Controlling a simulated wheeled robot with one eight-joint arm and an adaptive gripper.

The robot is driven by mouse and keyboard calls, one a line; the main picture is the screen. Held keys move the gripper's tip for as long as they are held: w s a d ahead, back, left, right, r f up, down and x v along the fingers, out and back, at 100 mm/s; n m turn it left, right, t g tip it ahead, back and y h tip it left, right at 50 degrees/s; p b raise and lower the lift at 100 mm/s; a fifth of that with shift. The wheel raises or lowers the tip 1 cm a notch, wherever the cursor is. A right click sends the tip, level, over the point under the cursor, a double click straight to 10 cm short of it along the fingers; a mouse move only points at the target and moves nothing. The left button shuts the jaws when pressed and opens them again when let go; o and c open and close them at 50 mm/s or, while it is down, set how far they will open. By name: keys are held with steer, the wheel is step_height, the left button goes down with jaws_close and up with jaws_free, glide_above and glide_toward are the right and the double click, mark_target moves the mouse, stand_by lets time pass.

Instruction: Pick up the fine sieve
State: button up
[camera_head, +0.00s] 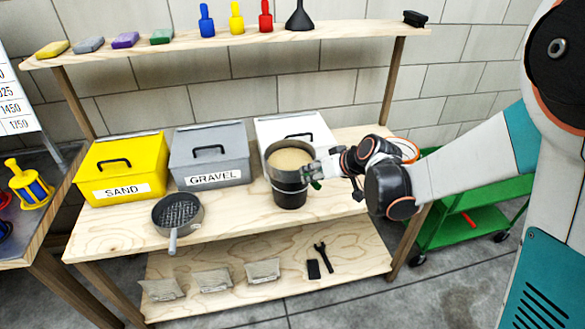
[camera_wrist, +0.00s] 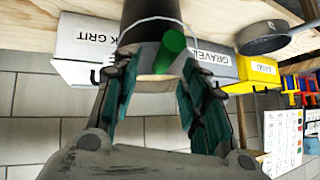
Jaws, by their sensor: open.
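A round dark vessel (camera_head: 290,188) with a pale, sand-coloured round surface (camera_head: 289,159) at its top stands on the bench, right of the middle. This top looks like a fine sieve, but I cannot tell mesh from contents. In the wrist view a green handle (camera_wrist: 170,50) sticks out from the dark round body toward my gripper (camera_wrist: 160,72). The two fingers are open, one on each side of the handle, with no clear grip. In the head view my gripper (camera_head: 314,174) is at the vessel's right side. A dark coarse-meshed pan (camera_head: 178,212) lies at the bench's front left.
A yellow SAND box (camera_head: 122,168), a grey GRAVEL box (camera_head: 209,157) and a white box (camera_head: 293,128) stand along the back. A green cart (camera_head: 470,190) stands right.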

mark_target(309, 174)
steer(key=b+x, duration=0.2)
steer(key=x, duration=0.3)
steer(key=shift+w+a+f+b, duration=0.15)
steer(key=shift+w+a+b, duration=0.05)
steer(key=shift+a+b, duration=0.1)
jaws_close()
